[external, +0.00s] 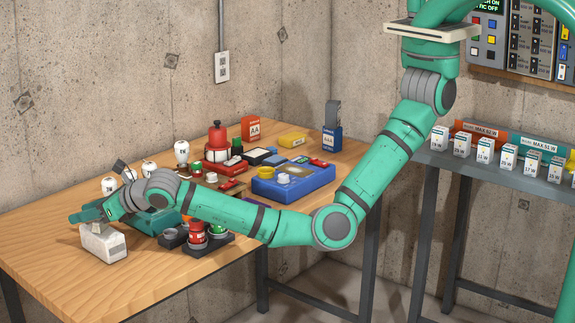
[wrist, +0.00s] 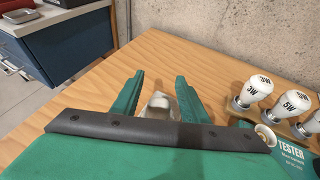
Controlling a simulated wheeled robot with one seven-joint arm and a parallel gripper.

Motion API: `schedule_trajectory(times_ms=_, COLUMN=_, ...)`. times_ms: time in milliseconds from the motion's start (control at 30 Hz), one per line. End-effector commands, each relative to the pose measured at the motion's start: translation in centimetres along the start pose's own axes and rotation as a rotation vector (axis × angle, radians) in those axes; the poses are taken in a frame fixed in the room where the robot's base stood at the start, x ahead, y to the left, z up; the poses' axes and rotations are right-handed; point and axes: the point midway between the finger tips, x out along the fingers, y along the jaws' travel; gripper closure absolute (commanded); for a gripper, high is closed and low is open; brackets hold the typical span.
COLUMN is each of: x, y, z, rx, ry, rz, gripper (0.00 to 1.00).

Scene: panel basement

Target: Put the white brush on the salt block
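A white block-like item (external: 103,244) lies on the wooden table near its front left edge, just below my gripper in the external view. I cannot tell for sure whether it is the salt block or something else. My gripper (external: 86,214) is low over the table, pointing left. In the wrist view my gripper (wrist: 159,85) has its fingers apart. A small whitish item (wrist: 158,101) shows between them, with gaps on both sides. It may be the white brush, but its shape is mostly hidden. I cannot make out a brush in the external view.
White bulbs (wrist: 257,88) and a green tester (wrist: 292,150) are right of my gripper in the wrist view. Red and green buttons (external: 197,233), a blue tray (external: 318,182) and several boxes crowd the table's middle. The front left wood is clear.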

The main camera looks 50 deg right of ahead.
Motion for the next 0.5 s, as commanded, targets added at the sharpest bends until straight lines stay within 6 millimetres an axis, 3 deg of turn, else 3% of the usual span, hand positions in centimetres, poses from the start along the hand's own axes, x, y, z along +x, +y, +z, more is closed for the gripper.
schedule_trajectory(times_ms=267, x=-0.6, y=0.1, z=0.3, rx=0.0, ry=0.0, rz=0.0, gripper=0.6)
schedule_trajectory(times_ms=500, x=-4.6, y=0.1, z=0.3, rx=0.0, ry=-0.003, rz=0.001, gripper=0.6)
